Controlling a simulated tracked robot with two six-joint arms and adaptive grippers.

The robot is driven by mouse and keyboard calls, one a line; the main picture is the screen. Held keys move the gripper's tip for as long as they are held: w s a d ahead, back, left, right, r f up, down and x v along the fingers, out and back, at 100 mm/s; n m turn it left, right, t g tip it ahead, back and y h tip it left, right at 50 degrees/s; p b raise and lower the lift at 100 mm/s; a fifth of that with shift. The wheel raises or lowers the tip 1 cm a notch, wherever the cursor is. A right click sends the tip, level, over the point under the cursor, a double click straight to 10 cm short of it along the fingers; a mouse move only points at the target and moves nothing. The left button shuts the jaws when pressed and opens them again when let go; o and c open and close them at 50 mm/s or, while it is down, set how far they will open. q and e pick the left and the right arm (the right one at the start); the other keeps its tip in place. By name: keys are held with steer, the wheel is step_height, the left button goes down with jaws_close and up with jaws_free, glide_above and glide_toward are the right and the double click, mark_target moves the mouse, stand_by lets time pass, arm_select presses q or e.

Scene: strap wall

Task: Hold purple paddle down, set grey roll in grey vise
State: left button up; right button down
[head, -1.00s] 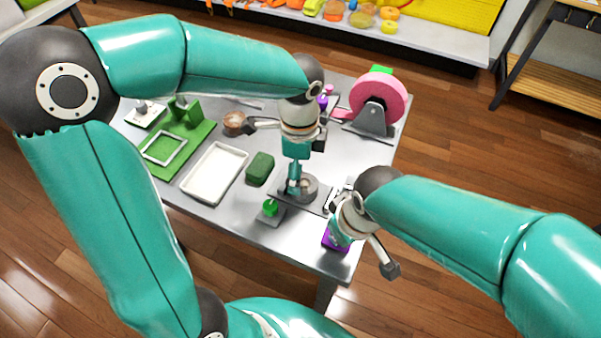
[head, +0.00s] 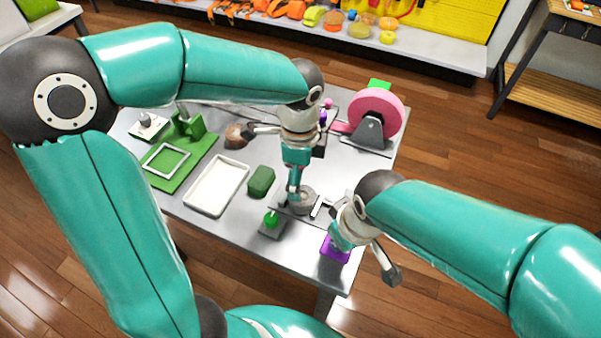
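The grey roll (head: 308,201) is a short round piece near the front middle of the table. My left gripper (head: 294,198) points straight down at it, its tip overlapping the roll. Whether its fingers grip the roll is not clear. The roll is over or beside a dark grey plate with pale bars (head: 317,208), which may be the grey vise; whether it is seated cannot be told. The purple paddle (head: 335,250) is at the table's front right corner, partly hidden by my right gripper (head: 338,240), which is down on or just above it. Its finger opening is hidden.
A green knob on a base (head: 271,219), a dark green block (head: 261,181) and a white tray (head: 216,185) lie left of the roll. A green fixture (head: 183,150) stands further left. A pink wheel on a grey stand (head: 372,112) is at the back right.

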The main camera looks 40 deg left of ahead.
steer(key=shift+r+p, duration=1.25)
steer(key=shift+r, duration=0.65)
step_height(320, 180, up, 12)
steer(key=d, duration=0.2)
steer(key=shift+s+d+f, duration=0.15)
steer(key=shift+s+d, duration=0.05)
steer(key=shift+s, duration=0.1)
